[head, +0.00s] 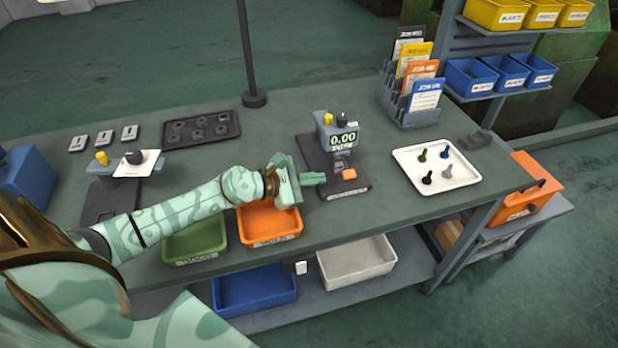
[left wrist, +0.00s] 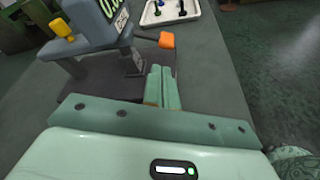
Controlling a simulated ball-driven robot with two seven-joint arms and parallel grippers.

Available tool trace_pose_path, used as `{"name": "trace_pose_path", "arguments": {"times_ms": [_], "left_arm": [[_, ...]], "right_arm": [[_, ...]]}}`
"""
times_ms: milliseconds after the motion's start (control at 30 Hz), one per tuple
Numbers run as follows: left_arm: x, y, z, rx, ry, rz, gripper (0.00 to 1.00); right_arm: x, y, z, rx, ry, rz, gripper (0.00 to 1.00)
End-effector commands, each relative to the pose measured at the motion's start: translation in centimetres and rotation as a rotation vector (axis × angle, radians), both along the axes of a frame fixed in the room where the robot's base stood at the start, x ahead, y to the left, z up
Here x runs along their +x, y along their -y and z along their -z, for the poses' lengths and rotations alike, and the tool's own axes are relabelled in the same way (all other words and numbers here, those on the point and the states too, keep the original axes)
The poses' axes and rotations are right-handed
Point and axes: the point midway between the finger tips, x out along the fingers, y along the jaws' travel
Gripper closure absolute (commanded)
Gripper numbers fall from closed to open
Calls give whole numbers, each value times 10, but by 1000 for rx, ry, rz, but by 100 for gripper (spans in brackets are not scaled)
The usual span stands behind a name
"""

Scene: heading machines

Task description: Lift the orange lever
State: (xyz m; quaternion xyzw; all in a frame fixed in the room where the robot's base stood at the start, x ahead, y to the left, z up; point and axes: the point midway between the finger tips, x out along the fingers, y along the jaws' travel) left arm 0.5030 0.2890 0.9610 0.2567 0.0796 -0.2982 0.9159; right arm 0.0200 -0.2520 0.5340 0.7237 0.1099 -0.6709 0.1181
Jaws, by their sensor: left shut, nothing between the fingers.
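The orange lever (head: 349,174) is a small orange tab at the front of a dark grey measuring machine (head: 334,150) whose display reads 0.00. In the left wrist view the lever (left wrist: 167,40) sticks out on an arm from the machine (left wrist: 95,38). My left gripper (head: 322,178) is shut and empty, just left of the lever in the head view. In the left wrist view its fingertips (left wrist: 161,70) point towards the lever and appear a little short of it; the exact gap is unclear. My right gripper is not seen.
A white tray (head: 398,155) with several coloured screws lies to the right. An orange bin (head: 270,236) and a green bin (head: 195,257) stand below my left arm. A card rack (head: 384,98) stands behind. The bench between machine and white tray is clear.

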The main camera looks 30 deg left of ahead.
Motion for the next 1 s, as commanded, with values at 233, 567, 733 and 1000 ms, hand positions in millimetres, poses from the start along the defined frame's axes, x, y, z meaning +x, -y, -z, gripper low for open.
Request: {"name": "trace_pose_path", "arguments": {"times_ms": [233, 567, 733, 1000], "left_arm": [[35, 22, 13, -2, 1, 0, 100], [48, 31, 18, 0, 1, 1, 100], [48, 31, 18, 1, 1, 0, 100], [48, 30, 16, -19, -16, 0, 100]], "right_arm": [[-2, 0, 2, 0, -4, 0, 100], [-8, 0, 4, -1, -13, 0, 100], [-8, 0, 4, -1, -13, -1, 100], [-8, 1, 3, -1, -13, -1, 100]]}}
